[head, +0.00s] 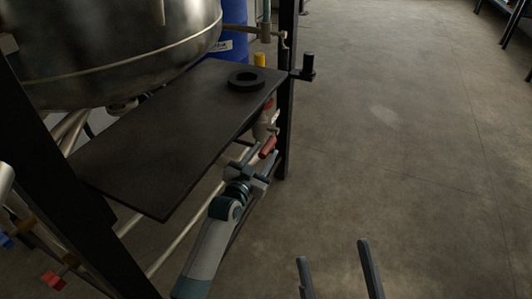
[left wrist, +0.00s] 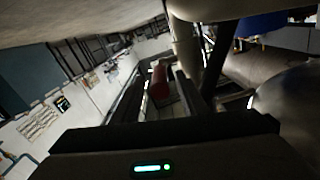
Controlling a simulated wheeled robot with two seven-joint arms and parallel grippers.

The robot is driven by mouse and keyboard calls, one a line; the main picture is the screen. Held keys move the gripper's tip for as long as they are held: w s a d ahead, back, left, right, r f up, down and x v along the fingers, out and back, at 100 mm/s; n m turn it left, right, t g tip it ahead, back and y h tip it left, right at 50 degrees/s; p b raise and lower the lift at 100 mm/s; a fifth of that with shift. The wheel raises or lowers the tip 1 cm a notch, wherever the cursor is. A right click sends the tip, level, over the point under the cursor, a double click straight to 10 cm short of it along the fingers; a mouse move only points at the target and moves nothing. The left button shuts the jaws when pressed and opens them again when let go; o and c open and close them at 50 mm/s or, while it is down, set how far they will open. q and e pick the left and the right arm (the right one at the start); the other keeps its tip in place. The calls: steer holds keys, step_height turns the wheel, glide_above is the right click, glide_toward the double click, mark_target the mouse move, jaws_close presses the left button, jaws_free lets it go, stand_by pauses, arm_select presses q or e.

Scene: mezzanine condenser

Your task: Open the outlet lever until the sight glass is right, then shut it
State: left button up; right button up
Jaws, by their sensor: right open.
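A red lever handle (head: 268,147) sticks out from a pale valve body (head: 262,128) below the right end of the black shelf. My left gripper (head: 262,164) is just below the handle, its fingers apart and pointing at it. In the left wrist view the red handle (left wrist: 160,82) lies between the finger tips, with no clear grip on it. My right gripper (head: 335,267) is open and empty over the floor at the bottom. A slim upright fitting (head: 266,12) stands at the top edge; I cannot tell whether it is the sight glass, and no level can be read.
A black shelf (head: 150,150) carries a black ring (head: 246,79) and sits under a large steel vessel (head: 110,50). A dark post (head: 286,110) stands right beside the valve. Another red handle (head: 53,280) is low at the left. Open floor (head: 410,150) fills the right.

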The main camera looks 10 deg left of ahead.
arm_select(q)
steer(key=shift+x, duration=0.95)
jaws_close()
steer(key=shift+f+b, duration=0.1)
steer(key=shift+b, duration=0.25)
